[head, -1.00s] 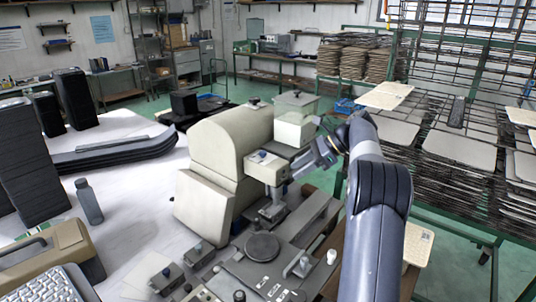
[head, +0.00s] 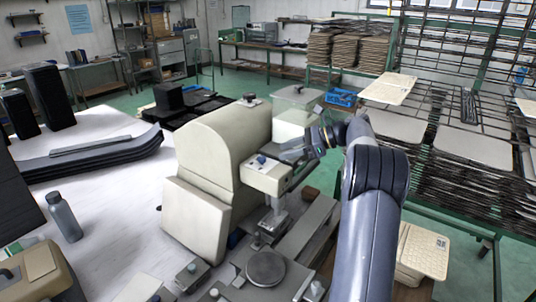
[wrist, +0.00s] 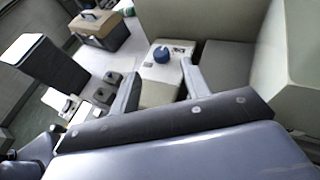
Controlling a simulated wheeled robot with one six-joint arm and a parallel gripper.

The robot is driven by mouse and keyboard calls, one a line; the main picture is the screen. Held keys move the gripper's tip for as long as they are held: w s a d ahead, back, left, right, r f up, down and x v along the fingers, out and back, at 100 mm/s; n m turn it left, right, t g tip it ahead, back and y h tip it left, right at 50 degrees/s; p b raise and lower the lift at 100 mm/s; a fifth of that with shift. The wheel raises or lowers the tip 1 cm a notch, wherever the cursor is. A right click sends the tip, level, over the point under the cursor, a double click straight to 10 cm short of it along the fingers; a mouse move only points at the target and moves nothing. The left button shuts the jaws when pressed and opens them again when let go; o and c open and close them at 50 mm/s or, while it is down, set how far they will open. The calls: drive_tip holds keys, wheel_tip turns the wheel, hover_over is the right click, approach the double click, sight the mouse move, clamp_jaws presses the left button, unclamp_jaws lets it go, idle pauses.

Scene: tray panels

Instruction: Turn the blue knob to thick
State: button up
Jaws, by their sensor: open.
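The blue knob (head: 262,159) sits on top of the small cream block that juts from the front of the cream machine (head: 223,135). My gripper (head: 290,155) is just right of the knob in the head view, apart from it. In the wrist view, the blue knob (wrist: 161,55) stands upright on a pale surface, beyond and between the fingertips of my open gripper (wrist: 160,72). Nothing is between the fingers. Printed marks (wrist: 181,50) show beside the knob, too small to read.
A clear-sided box (head: 296,110) stands on the machine behind my gripper. Below are a round grey plate (head: 266,268) and small knobbed blocks (head: 193,271). A grey bottle (head: 64,217) stands on the white table at left. A wire rack (head: 465,150) is at right.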

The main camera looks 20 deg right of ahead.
sight(264, 157)
drive_tip(key=x, duration=0.6)
drive_tip(key=shift+a+f+p, duration=0.15)
drive_tip(key=shift+a+p, duration=0.05)
drive_tip(key=shift+p, duration=0.15)
drive_tip(key=shift+c, duration=0.2)
clamp_jaws()
drive_tip(key=c, duration=0.9)
unclamp_jaws()
drive_tip(key=shift+s+a+m+t+h+b, duration=0.15)
drive_tip(key=shift+m+t+h+b, duration=0.2)
drive_tip(key=shift+m+t+h, duration=0.9)
drive_tip(key=shift+c, duration=0.2)
drive_tip(key=shift+m+t+y, duration=0.25)
drive_tip(key=shift+m+t, duration=0.1)
clamp_jaws()
drive_tip(key=o, duration=1)
unclamp_jaws()
drive_tip(key=shift+s, duration=0.1)
